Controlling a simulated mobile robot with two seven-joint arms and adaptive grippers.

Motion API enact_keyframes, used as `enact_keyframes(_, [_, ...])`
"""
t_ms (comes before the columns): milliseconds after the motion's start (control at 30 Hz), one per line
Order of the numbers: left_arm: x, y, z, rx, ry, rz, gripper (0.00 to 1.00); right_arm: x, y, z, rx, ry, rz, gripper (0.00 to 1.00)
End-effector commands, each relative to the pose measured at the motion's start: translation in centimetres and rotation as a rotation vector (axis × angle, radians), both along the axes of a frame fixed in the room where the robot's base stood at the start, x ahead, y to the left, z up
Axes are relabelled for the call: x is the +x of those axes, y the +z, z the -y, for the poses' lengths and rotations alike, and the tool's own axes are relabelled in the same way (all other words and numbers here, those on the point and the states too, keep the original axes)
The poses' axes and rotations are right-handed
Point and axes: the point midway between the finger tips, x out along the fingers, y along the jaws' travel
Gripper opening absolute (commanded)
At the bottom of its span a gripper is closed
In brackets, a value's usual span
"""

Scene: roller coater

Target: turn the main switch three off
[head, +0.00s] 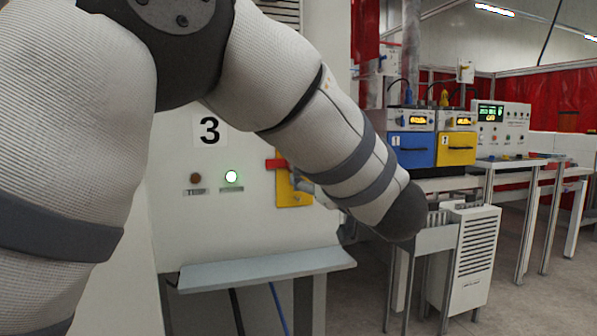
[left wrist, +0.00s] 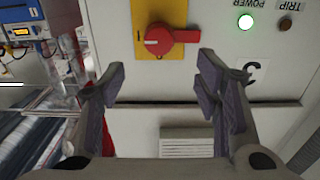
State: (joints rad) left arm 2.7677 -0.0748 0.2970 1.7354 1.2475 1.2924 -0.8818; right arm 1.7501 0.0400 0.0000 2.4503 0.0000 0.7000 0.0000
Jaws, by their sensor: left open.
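The main switch three is a red rotary handle (head: 275,163) on a yellow plate (head: 296,192), on the white cabinet marked 3 (head: 209,130). My left arm partly covers it in the head view. In the left wrist view, which is upside down, the red handle (left wrist: 166,40) lies horizontal across the yellow plate (left wrist: 157,14). My left gripper (left wrist: 162,82) is open and empty in front of the switch, with its fingers spread to either side of the handle and apart from it. The right gripper is not in view.
A lit power lamp (head: 231,176) and a dark trip lamp (head: 196,178) sit left of the switch. A pale shelf (head: 262,268) juts out below. Blue (head: 413,150) and yellow (head: 455,149) units stand on a bench at right.

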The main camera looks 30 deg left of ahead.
Motion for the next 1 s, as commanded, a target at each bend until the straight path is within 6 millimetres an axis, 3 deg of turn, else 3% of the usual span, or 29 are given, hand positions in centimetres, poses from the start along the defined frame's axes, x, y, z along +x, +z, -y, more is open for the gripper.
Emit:
enact_keyframes(167, [1.6,0.0,-2.1,-0.005,0.012,0.000,0.57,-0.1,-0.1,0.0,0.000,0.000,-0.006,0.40])
enact_keyframes(500, [6.8,-0.1,-8.1,-0.004,0.009,-0.001,0.57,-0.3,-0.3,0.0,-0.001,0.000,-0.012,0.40])
enact_keyframes(900, [7.8,0.1,-9.2,-0.003,0.006,0.000,0.57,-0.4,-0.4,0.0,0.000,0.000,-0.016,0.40])
enact_keyframes(1000, [7.8,0.1,-9.2,-0.003,0.006,0.000,0.37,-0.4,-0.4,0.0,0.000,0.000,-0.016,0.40])
